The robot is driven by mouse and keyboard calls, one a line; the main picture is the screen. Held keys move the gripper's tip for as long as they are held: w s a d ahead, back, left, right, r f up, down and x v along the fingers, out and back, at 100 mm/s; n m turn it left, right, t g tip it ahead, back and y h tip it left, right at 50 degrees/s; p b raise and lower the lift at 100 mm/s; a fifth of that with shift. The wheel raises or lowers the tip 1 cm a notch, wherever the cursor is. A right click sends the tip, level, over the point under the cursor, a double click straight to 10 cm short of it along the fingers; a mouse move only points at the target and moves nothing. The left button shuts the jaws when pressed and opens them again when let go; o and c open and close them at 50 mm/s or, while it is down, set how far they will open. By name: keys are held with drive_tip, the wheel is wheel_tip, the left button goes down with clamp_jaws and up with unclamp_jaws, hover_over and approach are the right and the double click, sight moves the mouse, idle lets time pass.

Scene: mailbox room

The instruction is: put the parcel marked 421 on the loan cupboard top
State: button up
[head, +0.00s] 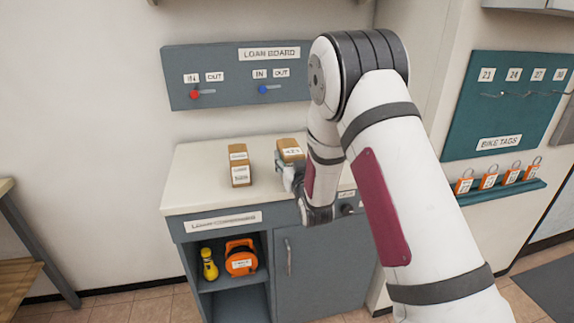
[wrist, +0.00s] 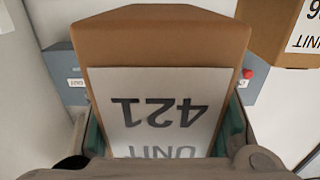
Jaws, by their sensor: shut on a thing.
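The parcel marked 421 (head: 291,149) is a brown box with a white label. In the wrist view the parcel (wrist: 165,45) fills the middle, its label reading upside down. My gripper (head: 287,175) is shut on it, with a teal finger along each side in the wrist view (wrist: 165,120). The loan cupboard top (head: 200,188) is a pale surface on a grey cupboard. The parcel is over its right half towards the back; I cannot tell whether its underside touches the surface. My arm hides the right part of the top.
Another brown parcel (head: 239,166) stands on the top to the left, apart from the held one. The loan board (head: 225,82) is on the wall behind. A yellow torch (head: 209,264) and an orange reel (head: 241,258) sit on the shelf below. The top's front left is clear.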

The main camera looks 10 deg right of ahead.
drive_tip(key=w, duration=0.4)
drive_tip(key=shift+d+f, duration=0.1)
drive_tip(key=shift+f, duration=1.75)
drive_tip(key=shift+f, duration=0.1)
drive_tip(key=o, duration=1.6)
drive_tip(key=shift+f, duration=0.15)
drive_tip(key=shift+s+r, duration=0.15)
drive_tip(key=shift+r, duration=0.05)
drive_tip(key=s, duration=1.1)
drive_tip(key=shift+s, duration=0.4)
